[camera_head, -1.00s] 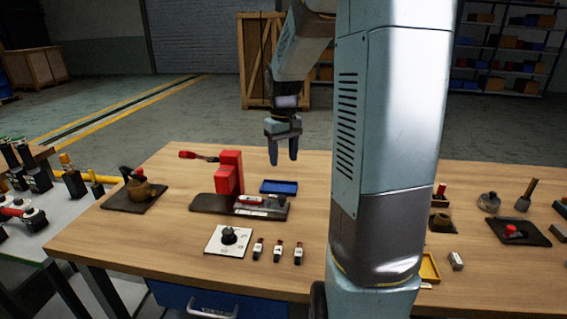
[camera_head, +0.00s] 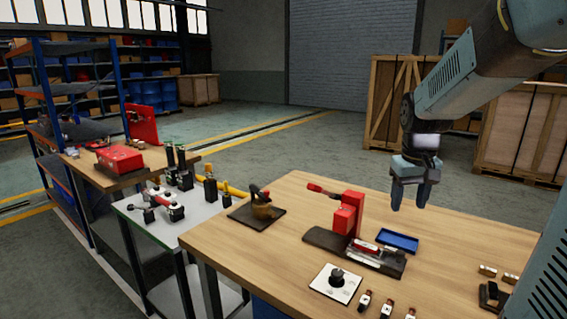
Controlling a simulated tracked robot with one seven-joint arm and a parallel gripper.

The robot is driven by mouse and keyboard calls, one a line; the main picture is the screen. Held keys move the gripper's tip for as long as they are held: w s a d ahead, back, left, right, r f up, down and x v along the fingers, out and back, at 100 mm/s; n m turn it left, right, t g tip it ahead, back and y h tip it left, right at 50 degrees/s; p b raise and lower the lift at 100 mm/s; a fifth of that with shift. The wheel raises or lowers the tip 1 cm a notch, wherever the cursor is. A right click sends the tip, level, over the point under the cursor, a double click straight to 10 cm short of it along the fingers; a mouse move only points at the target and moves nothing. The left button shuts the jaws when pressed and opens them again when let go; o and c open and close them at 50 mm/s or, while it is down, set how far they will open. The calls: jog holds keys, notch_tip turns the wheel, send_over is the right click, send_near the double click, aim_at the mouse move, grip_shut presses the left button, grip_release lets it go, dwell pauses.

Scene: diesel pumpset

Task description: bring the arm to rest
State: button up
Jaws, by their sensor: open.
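My gripper (camera_head: 411,194) hangs at the upper right, pointing down. Its two fingers are apart with nothing between them. In the picture it shows above the far edge of the wooden workbench (camera_head: 255,262), clear of the things there. My upper arm links run in from the top right, and another part of my arm covers the lower right corner and hides part of the bench.
The bench bears a red toggle press (camera_head: 347,219), a blue tray (camera_head: 398,242), a white plate with a black knob (camera_head: 337,283) and a brown piece on a dark mat (camera_head: 262,207). A grey side table (camera_head: 187,224) stands left. Wooden crates (camera_head: 521,130) stand behind.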

jog(key=s+a+r+t, duration=0.2)
jog(key=s+a, duration=0.1)
jog(key=s, duration=0.4)
jog(key=s+a+r+t, duration=0.2)
jog(key=s+a+r, duration=0.1)
jog(key=s, duration=0.5)
jog(key=shift+s+y, duration=0.25)
jog(key=shift+y, duration=0.15)
